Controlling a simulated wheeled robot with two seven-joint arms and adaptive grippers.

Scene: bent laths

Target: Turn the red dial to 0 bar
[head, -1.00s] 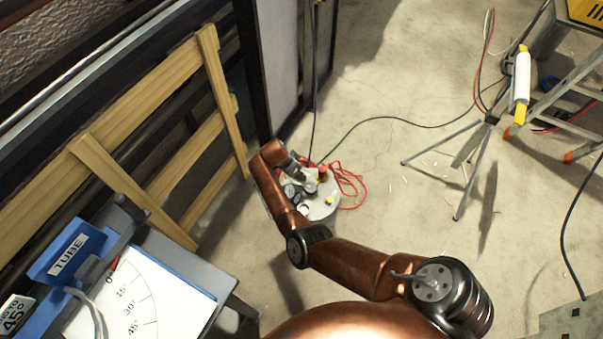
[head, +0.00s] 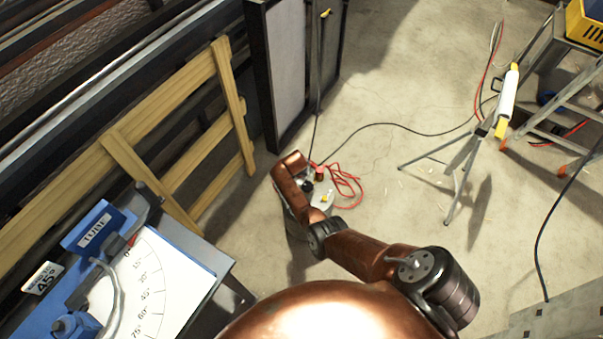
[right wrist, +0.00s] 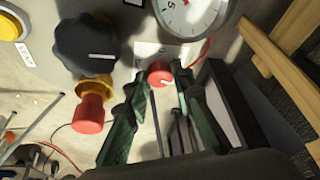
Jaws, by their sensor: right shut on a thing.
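In the right wrist view the small red dial (right wrist: 160,72) sits on a grey panel (right wrist: 140,22) between the fingertips of my right gripper (right wrist: 161,86). The gripper is shut on the dial, one green finger on each side. A pale mark shows on the dial's face. A white plate behind it is partly covered, and its print is too small to read. In the head view my arm hides the gripper and the dial above the round grey unit (head: 322,201). My left gripper is out of view.
Close to the gripper are a black knob (right wrist: 86,48), a larger red knob (right wrist: 89,114) on a yellow collar, and a yellow button (right wrist: 10,27). A red hose (head: 347,183) lies beside the unit. A wooden frame (head: 180,150) stands left. A tripod (head: 463,165) stands right.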

